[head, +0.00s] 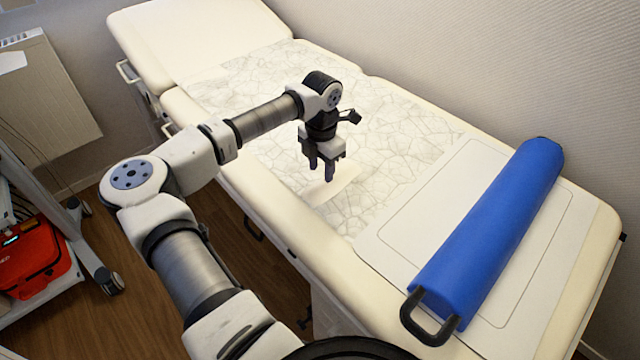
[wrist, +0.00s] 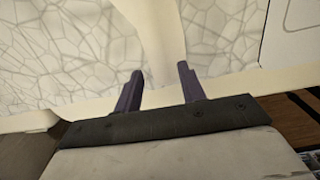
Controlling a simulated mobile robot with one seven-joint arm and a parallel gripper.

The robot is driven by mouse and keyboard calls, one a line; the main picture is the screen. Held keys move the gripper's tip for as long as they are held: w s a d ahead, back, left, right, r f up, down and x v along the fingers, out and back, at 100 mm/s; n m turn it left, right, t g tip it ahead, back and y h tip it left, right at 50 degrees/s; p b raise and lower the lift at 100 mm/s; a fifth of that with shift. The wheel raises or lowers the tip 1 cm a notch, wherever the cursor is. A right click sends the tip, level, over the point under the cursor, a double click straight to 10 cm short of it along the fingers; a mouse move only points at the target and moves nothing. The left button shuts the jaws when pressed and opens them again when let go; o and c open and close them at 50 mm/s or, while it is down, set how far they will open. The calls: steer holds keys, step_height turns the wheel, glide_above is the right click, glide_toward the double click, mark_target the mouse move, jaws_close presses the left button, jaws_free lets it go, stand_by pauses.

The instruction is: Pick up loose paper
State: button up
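The loose paper is a thin, pale sheet with a grey crinkle pattern (head: 400,140), lying along the middle of the cream padded exam table (head: 195,38). In the wrist view the crinkled paper shows on the left (wrist: 60,50) and on the right (wrist: 222,35), with a plain cream strip (wrist: 158,25) between. I cannot tell whether this strip is bare padding or a fold of paper. My gripper (head: 321,173) points down over the table's near side, by this plain patch. Its two dark fingers (wrist: 160,71) are apart with nothing visible between them. Contact with the surface cannot be told.
A blue bolster (head: 495,225) with a black handle lies on a plain white sheet (head: 405,235) at the table's right end. Walls stand behind the table. A wheeled cart with a red case (head: 35,255) stands at left on the wooden floor.

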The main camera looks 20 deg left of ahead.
mark_target(320, 183)
step_height(320, 183, down, 5)
steer(key=shift+a+r+p, duration=0.1)
steer(key=shift+a+p, duration=0.05)
steer(key=shift+p, duration=0.45)
jaws_close()
